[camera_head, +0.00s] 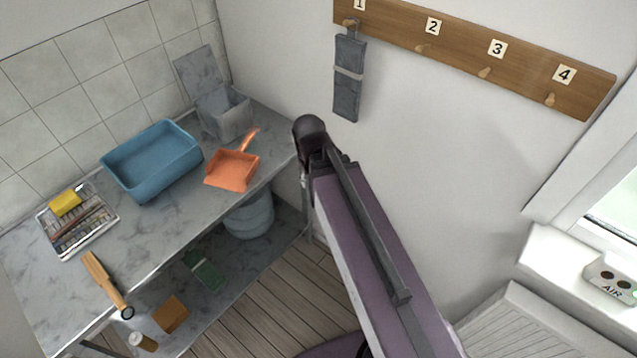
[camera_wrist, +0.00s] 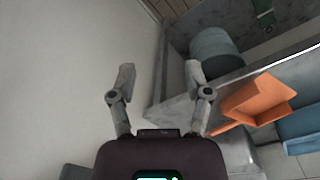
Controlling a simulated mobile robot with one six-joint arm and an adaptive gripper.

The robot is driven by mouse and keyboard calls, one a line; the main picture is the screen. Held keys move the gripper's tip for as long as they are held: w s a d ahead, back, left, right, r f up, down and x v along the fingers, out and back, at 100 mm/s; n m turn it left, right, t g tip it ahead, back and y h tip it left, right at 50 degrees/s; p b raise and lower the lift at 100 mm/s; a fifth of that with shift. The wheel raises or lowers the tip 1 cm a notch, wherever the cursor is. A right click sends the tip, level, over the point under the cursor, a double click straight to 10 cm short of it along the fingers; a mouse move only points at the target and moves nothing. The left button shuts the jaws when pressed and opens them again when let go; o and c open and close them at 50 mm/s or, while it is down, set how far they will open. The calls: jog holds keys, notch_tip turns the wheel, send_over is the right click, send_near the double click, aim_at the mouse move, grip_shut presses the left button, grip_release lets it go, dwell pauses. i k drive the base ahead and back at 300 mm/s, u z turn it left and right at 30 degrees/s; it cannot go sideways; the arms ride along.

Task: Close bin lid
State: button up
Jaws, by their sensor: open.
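The grey marbled bin (camera_head: 226,118) stands at the back right corner of the worktop, against the tiled wall. Its lid (camera_head: 198,76) is open and stands up, leaning back towards the tiles. In the wrist view a grey shape that looks like part of the bin (camera_wrist: 240,152) shows at the bottom, right of my gripper. My gripper (camera_wrist: 160,78) is open and empty, its two fingers spread, with the pale wall and the worktop's end beyond them. It is apart from the bin. In the head view my arm hides the gripper's fingers.
An orange dustpan (camera_head: 232,170) lies just in front of the bin, and a blue tub (camera_head: 152,163) stands to its left. A cutlery-like tray (camera_head: 78,232) and brush (camera_head: 104,282) are further left. A bucket (camera_head: 250,216) stands under the worktop. A numbered hook rail (camera_head: 455,47) holds a grey cloth (camera_head: 348,95).

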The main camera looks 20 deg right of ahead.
aim_at(198, 70)
jog(key=k, duration=0.65)
jog(key=u, duration=0.55)
jog(key=i, duration=1.65)
jog(key=z, duration=0.15)
